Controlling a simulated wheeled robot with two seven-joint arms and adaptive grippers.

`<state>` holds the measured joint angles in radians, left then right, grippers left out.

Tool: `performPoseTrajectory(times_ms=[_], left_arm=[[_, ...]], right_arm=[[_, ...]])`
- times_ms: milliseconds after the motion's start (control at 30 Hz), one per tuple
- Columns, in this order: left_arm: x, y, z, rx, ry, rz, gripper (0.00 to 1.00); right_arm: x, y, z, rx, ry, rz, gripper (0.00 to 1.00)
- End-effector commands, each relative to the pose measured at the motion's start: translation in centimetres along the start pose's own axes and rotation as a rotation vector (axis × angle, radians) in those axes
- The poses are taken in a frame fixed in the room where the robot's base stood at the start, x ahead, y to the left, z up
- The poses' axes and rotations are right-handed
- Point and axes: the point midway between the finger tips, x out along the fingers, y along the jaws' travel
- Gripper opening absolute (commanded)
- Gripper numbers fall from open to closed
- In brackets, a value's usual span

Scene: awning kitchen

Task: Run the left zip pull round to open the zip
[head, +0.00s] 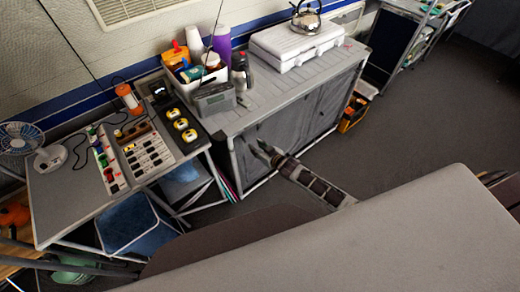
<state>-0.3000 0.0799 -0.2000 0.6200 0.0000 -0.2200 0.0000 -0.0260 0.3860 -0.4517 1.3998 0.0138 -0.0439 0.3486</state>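The storage unit has a grey fabric front (318,112) below its slatted top (292,82). Faint lines run down the fabric, but the zip and its left pull are too small or hidden to make out. My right gripper (255,146) is in front of the left part of this fabric, near its left end. Its two fingers look apart, with nothing seen between them. I cannot tell whether the fingertips touch the fabric. My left gripper is not in view.
A white case (297,48) with a kettle (305,18) on it, a radio (214,98) and a caddy of bottles stand on top. A side table (70,205) with switches and a fan stands left. An orange-and-black crate (353,113) sits right. Open floor (420,130) lies right.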

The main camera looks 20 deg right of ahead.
Motion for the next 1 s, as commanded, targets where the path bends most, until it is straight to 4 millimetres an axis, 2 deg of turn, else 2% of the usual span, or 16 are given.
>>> performPoseTrajectory(times_ms=[300, 1000], left_arm=[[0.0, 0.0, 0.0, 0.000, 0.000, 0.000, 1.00], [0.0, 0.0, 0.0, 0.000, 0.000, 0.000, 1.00]], right_arm=[[-1.7, 0.0, -0.1, -0.001, 0.001, -0.001, 0.31], [-1.8, 0.0, -0.1, -0.004, 0.001, 0.000, 0.31]])
